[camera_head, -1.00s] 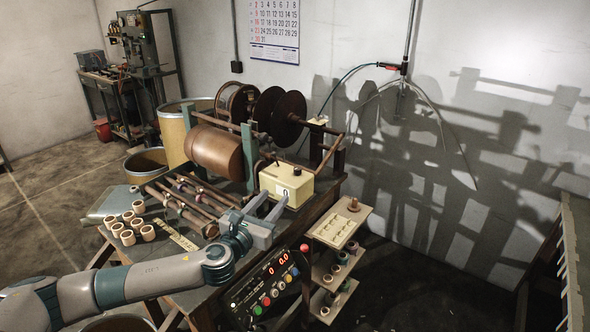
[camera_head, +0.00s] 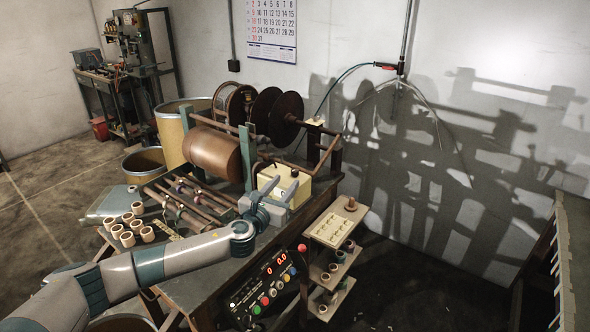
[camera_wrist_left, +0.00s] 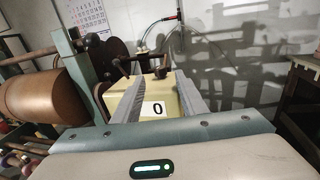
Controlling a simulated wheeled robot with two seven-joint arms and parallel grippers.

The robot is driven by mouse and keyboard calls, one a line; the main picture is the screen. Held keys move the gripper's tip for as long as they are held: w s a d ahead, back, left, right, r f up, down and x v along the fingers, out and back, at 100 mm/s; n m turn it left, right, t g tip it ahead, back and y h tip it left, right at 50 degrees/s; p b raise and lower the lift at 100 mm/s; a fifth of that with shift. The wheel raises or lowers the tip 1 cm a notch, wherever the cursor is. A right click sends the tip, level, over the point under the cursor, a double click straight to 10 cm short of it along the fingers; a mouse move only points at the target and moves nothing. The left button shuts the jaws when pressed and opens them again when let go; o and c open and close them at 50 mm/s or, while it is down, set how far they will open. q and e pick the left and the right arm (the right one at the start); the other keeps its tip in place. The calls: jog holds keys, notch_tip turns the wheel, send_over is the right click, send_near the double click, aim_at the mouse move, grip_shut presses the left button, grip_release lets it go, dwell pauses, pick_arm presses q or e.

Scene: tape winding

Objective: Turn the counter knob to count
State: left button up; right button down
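The counter is a cream-yellow box (camera_head: 301,187) on the machine bench, partly hidden by my gripper in the head view. A small dark knob (camera_head: 294,173) sits on its top. In the left wrist view the counter (camera_wrist_left: 172,96) faces me with a white label reading 0 (camera_wrist_left: 153,110), and its dark knob (camera_wrist_left: 160,73) shows at the top. My left gripper (camera_head: 279,188) is at the counter's front. Its two fingers are apart, with the box and knob in view between them in the left wrist view (camera_wrist_left: 160,88); contact cannot be told. My right gripper is not in view.
A copper-coloured drum (camera_head: 212,154) and dark reels (camera_head: 286,112) stand behind and left of the counter. A control panel (camera_head: 264,285) with a red display is in front. A small shelf (camera_head: 335,228) stands to the right. Several pale cups (camera_head: 127,232) are on the left.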

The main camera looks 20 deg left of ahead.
aim_at(293, 173)
pick_arm(q)
jog(key=shift+w+d+p, duration=0.15)
jog(key=shift+w+d, duration=0.05)
jog(key=shift+w, duration=1.15)
jog(key=shift+w+d+p, duration=0.1)
jog(key=shift+w+d, duration=0.05)
jog(key=shift+w, duration=1.25)
jog(key=shift+w+d+p, duration=0.15)
jog(key=shift+w+d, duration=0.05)
jog(key=shift+w, duration=1.15)
grip_shut()
